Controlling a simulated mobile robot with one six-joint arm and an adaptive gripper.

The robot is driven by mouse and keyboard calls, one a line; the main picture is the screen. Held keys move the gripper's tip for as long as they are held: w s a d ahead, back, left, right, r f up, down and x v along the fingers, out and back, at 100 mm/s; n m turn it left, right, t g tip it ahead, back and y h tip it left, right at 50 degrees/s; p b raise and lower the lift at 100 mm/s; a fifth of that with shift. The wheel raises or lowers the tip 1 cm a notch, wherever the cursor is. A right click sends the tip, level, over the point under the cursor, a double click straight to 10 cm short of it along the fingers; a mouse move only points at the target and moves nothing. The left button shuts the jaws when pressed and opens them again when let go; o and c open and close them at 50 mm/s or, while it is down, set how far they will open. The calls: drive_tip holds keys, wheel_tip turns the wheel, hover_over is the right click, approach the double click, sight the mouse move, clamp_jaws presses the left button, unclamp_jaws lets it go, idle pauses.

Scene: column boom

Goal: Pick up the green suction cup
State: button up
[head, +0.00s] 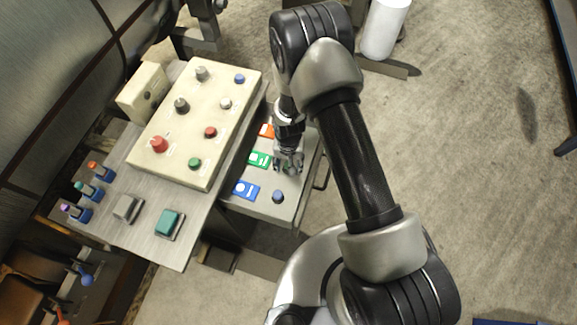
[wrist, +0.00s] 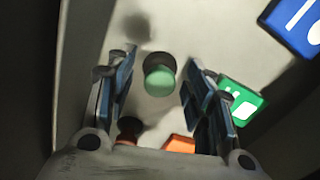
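The green suction cup (wrist: 159,78) stands on the pale side table, seen from above in the wrist view. My gripper (wrist: 160,72) is open, with one finger left of the cup and one right of it. Gaps show on both sides in this view, so the fingers look apart from it. In the head view my gripper (head: 289,162) points down over the table and mostly hides the green cup. How high the fingertips are above the table is hard to tell.
A blue suction cup (head: 278,196) stands nearby. An orange-tinged cup (wrist: 128,130) shows partly behind my left finger. Orange (head: 266,131), green (head: 260,160) and blue (head: 246,190) labels lie alongside. A raised button panel (head: 183,130) stands to the left.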

drive_tip(key=c, duration=1)
drive_tip(key=shift+o, duration=0.2)
drive_tip(key=shift+r, duration=0.15)
